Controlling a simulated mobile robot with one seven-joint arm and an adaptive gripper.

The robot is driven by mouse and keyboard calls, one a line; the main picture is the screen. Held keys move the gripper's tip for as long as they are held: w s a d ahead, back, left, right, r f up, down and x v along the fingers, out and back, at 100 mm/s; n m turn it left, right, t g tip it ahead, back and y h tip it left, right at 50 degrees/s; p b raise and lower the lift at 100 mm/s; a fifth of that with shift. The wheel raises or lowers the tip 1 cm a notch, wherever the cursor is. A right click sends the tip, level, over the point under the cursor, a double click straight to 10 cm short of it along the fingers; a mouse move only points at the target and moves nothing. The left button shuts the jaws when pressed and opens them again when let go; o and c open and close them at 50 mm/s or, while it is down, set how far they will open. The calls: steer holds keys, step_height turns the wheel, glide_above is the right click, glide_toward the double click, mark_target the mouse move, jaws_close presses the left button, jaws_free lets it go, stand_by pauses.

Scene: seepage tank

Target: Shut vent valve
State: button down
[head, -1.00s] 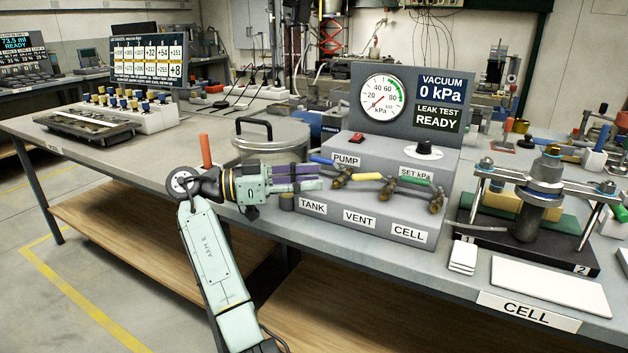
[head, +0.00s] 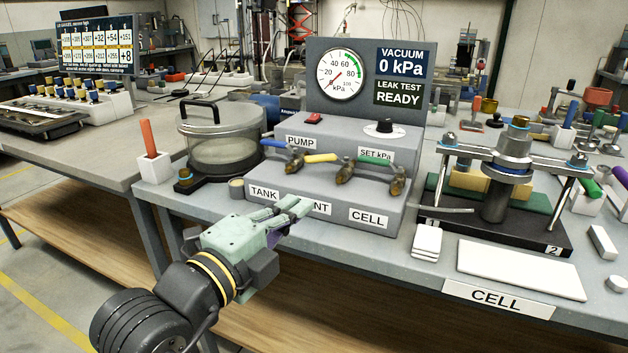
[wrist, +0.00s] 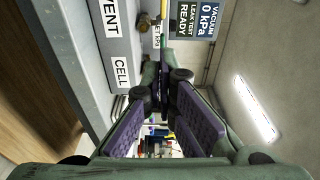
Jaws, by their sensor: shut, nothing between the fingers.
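The vent valve has a yellow lever (head: 321,158) and a brass body (head: 343,173), in the middle of three valves on the grey panel box. Its lever lies sideways, pointing left from the body. A yellow strip, apparently this lever, shows at the top of the wrist view (wrist: 164,16). My gripper (head: 303,204) is shut and empty. In the head view it appears in front of and below the lever, covering part of the VENT label (head: 321,208). The closed fingers also show in the wrist view (wrist: 161,92).
The blue lever (head: 275,143) is on the left and the green lever (head: 372,162) on the right. A lidded tank (head: 222,140) and an orange-handled tool in a white holder (head: 154,165) stand left. The gauge (head: 341,74) reads about zero. A clamp fixture (head: 510,180) stands right.

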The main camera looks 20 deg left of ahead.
steer(key=p, duration=0.2)
glide_toward(328, 160)
steer(key=w+d, duration=0.1)
steer(key=d, duration=0.3)
steer(key=w, duration=0.1)
steer(key=w+a+p, duration=0.1)
steer(key=w+a, duration=0.1)
steer(key=w, duration=0.1)
steer(key=shift+w+f+p, duration=0.1)
steer(key=shift+f+p, duration=0.1)
steer(key=shift+p, duration=0.1)
steer(key=shift+a, duration=0.1)
steer(key=shift+w+a+m+h+b, duration=0.15)
steer(key=shift+m+h+b, duration=0.2)
steer(key=shift+b, duration=0.3)
